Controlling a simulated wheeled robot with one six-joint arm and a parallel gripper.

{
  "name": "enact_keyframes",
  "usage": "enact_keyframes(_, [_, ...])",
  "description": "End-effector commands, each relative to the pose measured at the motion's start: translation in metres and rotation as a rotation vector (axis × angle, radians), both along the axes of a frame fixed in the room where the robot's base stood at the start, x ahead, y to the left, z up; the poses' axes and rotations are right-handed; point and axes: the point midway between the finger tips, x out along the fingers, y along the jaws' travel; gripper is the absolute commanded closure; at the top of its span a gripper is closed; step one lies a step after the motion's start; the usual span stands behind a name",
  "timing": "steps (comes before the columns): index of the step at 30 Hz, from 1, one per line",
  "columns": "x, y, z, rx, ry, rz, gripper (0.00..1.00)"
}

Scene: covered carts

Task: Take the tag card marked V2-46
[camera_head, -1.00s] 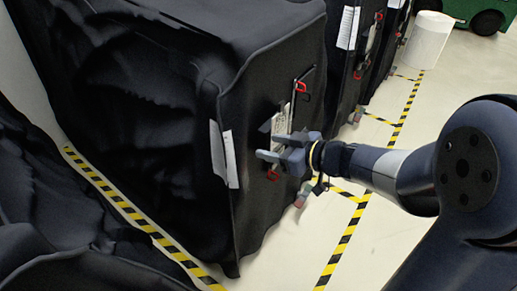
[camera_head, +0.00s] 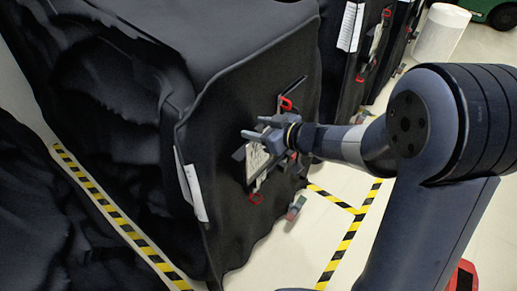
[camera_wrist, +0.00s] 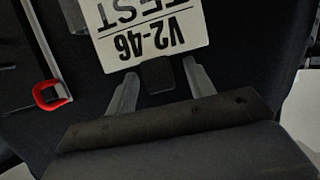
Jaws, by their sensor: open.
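The tag card (camera_wrist: 150,32) shows in the wrist view as a white card with black print, upside down, reading V2-46 and TEST. It also shows in the head view (camera_head: 256,158) on the front of the nearest black covered cart (camera_head: 225,120). My gripper (camera_wrist: 163,75) is open, its two fingers pointing at the card's near edge. The card lies just beyond the fingertips, and I see nothing between them but a dark tab (camera_wrist: 158,76). In the head view my gripper (camera_head: 258,131) is in front of the cart, partly covering the card.
A red clip (camera_wrist: 52,95) sits left of the card in the wrist view. A white paper sheet (camera_head: 192,186) hangs at the cart's left edge. More covered carts stand behind. A white cylinder (camera_head: 441,33) stands at the back right. Yellow-black tape (camera_head: 350,240) marks the pale floor.

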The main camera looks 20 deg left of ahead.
Motion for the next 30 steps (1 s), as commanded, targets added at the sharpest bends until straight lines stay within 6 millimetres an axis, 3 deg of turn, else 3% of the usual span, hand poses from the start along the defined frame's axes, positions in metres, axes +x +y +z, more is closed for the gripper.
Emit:
enact_keyframes(6, [0.0001,0.0003,-0.0001,0.0,0.0,0.0,0.51])
enact_keyframes(24, [-0.0001,0.0001,-0.0001,0.0,0.0,0.0,1.0])
enact_keyframes(30, [-0.0001,0.0001,0.0,0.0,0.0,0.0,1.0])
